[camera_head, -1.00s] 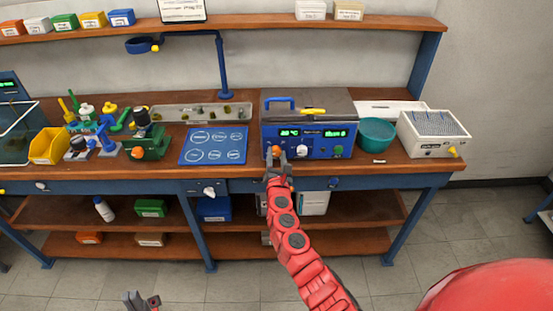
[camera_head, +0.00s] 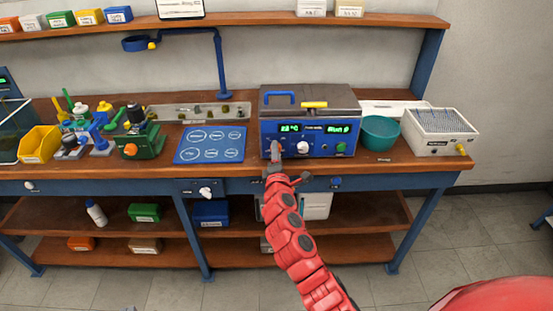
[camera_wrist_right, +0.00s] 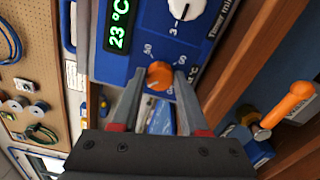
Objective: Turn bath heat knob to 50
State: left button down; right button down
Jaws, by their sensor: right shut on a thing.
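The blue heating bath (camera_head: 308,153) stands on the bench with two green displays. In the right wrist view its temperature display (camera_wrist_right: 119,25) reads 23 °C. The orange knob (camera_wrist_right: 159,75) sits on the bath's front panel, with a 50 mark beside it. My right gripper (camera_wrist_right: 160,82) is shut on the orange knob, one finger on each side of it. In the head view my right gripper (camera_head: 275,153) is at the lower left of the bath's front and hides the knob. My left gripper is not in view.
A white knob (camera_head: 302,147) and a green knob (camera_head: 341,148) are on the same panel, right of my gripper. A teal bowl (camera_head: 381,133) stands right of the bath. A blue mat (camera_head: 210,144) lies to its left. The bench's front edge is just below my gripper.

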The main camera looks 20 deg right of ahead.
jog(key=shift+f+m+b, duration=0.15)
jog(key=shift+m+b, duration=4.35)
jog(key=shift+m, duration=0.05)
jog(key=shift+f+m+b, duration=0.1)
jog(key=shift+m+b, duration=4.35)
jog(key=shift+m, duration=0.1)
jog(key=shift+c, duration=2.1)
grip_release()
jog(key=shift+r, duration=0.1)
